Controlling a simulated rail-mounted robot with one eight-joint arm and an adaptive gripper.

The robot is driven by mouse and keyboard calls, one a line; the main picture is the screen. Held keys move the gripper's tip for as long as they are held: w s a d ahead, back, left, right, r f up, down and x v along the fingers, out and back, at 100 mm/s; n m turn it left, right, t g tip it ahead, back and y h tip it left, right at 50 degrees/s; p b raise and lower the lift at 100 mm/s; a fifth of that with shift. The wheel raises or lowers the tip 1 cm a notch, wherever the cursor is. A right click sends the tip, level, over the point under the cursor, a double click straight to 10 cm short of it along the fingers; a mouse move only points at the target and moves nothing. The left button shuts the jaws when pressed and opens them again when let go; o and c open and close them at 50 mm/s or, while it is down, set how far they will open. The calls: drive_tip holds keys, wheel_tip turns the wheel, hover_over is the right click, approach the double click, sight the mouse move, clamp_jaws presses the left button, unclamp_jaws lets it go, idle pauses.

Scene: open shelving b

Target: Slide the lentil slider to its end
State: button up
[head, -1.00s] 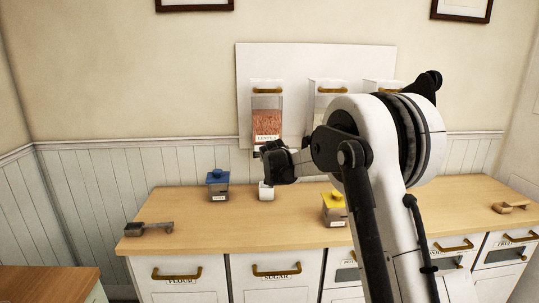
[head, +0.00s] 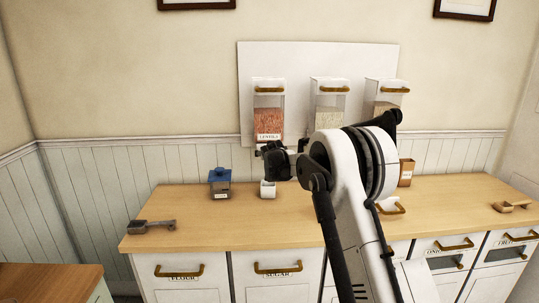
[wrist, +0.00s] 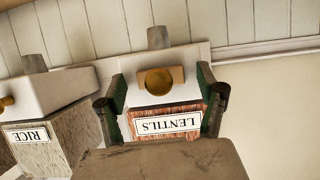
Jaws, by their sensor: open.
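The lentil dispenser (head: 268,112), clear with reddish lentils and a label, hangs on the white wall panel in the head view. In the wrist view it appears upside down, with its LENTILS label (wrist: 167,126). Its slider, a tan block with a round brass knob (wrist: 156,82), shows at the dispenser's outlet end. My gripper (wrist: 162,86) is open, with one dark finger on each side of the slider; I cannot tell whether either touches it. In the head view my gripper (head: 277,160) is just below the dispenser, and the slider is hidden.
A white cup (head: 268,189) stands on the counter (head: 180,216) below the dispenser. A dark scoop (head: 150,227) lies far left.

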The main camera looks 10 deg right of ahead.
drive_tip(key=c, duration=1.3)
drive_tip(key=shift+o, duration=0.2)
